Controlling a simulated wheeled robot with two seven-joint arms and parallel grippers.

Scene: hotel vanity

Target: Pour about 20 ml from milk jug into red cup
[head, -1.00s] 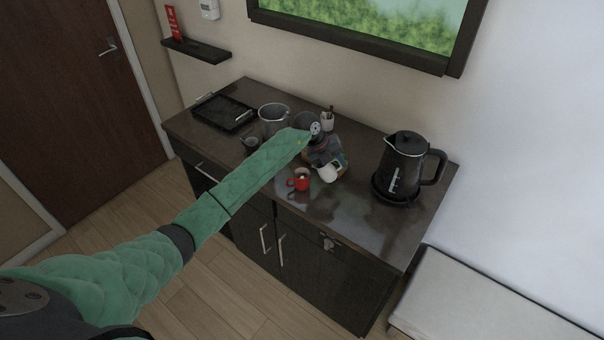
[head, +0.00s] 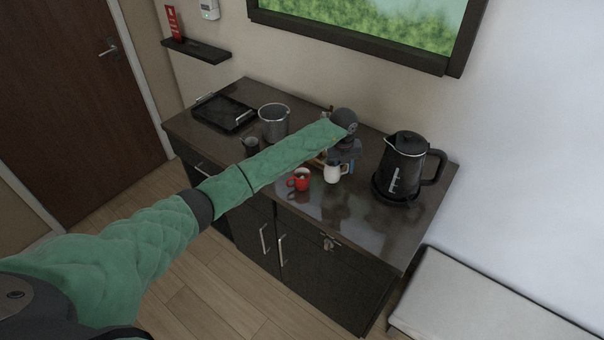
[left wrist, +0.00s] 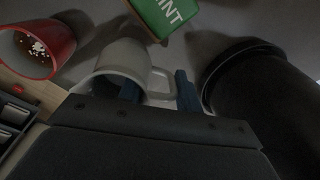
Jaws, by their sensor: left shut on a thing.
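The white milk jug (head: 333,173) is about upright, just right of the red cup, in the head view. My left gripper (head: 347,163) is shut on its handle; in the left wrist view the fingers (left wrist: 160,92) lie either side of the handle of the jug (left wrist: 122,62). I cannot tell whether the jug's base touches the counter. The red cup (head: 299,180) stands upright on the counter, apart from the jug. In the left wrist view the cup (left wrist: 38,50) shows dark brown inside with white bits. The milk level is hidden. My right gripper is out of view.
A black kettle (head: 405,165) stands on its base to the right. A metal bucket (head: 273,122), a dark cup (head: 251,145) and a black tray (head: 223,112) are at the left. A green box marked MINT (left wrist: 165,15) is close to the jug. The front right counter (head: 350,215) is clear.

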